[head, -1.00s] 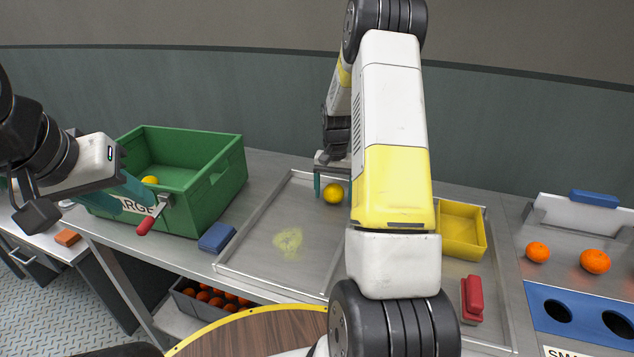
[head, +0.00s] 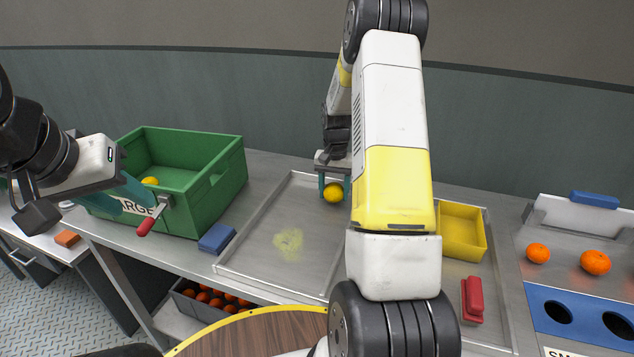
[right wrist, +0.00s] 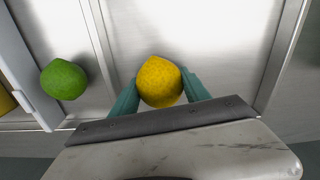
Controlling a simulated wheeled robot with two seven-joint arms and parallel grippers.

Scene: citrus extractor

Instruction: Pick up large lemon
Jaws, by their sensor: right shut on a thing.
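A yellow lemon (head: 333,192) is at the back of the metal tray; it also shows in the right wrist view (right wrist: 160,82). My right gripper (head: 334,184) is shut on it, with one teal finger on each side in the right wrist view. I cannot tell whether the lemon touches the tray. My left gripper (head: 146,202) is at the front of the green crate (head: 212,205), near a red-handled tool (head: 147,226); its fingertips are not clear. Another yellow fruit (head: 150,181) lies inside the crate.
The metal tray (head: 262,243) has a yellow smear. A green fruit (right wrist: 63,80) lies left of the lemon in the right wrist view. A yellow bin (head: 462,229), a red-handled brush (head: 473,299) and a blue sponge (head: 216,237) are nearby. My right arm hides part of the tray.

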